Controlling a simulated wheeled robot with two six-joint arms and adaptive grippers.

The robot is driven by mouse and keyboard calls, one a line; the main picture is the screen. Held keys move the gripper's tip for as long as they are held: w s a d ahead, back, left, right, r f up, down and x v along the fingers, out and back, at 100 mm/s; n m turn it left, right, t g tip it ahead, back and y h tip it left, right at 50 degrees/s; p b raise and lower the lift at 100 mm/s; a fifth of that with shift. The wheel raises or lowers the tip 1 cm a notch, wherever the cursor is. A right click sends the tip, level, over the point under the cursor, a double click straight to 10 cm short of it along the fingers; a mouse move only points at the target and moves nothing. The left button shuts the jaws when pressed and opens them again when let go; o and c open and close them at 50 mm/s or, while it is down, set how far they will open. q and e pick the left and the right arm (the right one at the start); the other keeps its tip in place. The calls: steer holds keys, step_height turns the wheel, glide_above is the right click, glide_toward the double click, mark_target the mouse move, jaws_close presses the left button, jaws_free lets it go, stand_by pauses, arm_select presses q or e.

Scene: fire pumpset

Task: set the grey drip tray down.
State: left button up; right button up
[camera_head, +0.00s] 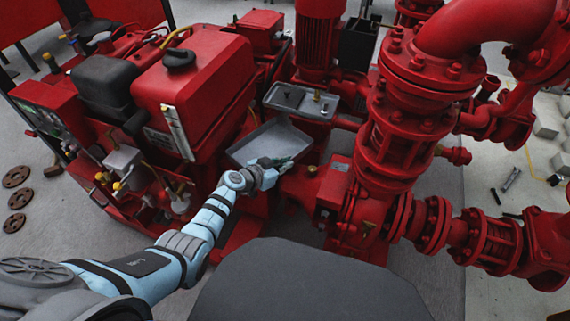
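The grey drip tray (268,139) is a shallow rectangular tray near the middle of the head view, between the red engine and the red pump pipework. My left gripper (279,163) is at the tray's near edge, its fingers at or over the rim. The gripper is small and dark here, and I cannot tell whether its fingers are closed on the rim. What lies under the tray is hidden. My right gripper is not in view.
The red engine (198,85) stands left of the tray. A grey box with small fittings (301,100) is just behind it. Large red flanged pipes (399,130) rise on the right. Round brown discs (16,177) lie on the floor at left.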

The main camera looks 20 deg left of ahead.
arm_select(q)
steer(key=o, duration=0.4)
steer(key=shift+r, duration=0.1)
steer(key=shift+c, duration=0.2)
steer(key=shift+s+r+p, duration=0.15)
steer(key=shift+r+p, duration=0.1)
steer(key=shift+p, duration=0.05)
steer(key=shift+p+v, duration=1.15)
steer(key=p+v, duration=0.6)
steer(key=v, duration=0.3)
steer(key=shift+s, duration=0.2)
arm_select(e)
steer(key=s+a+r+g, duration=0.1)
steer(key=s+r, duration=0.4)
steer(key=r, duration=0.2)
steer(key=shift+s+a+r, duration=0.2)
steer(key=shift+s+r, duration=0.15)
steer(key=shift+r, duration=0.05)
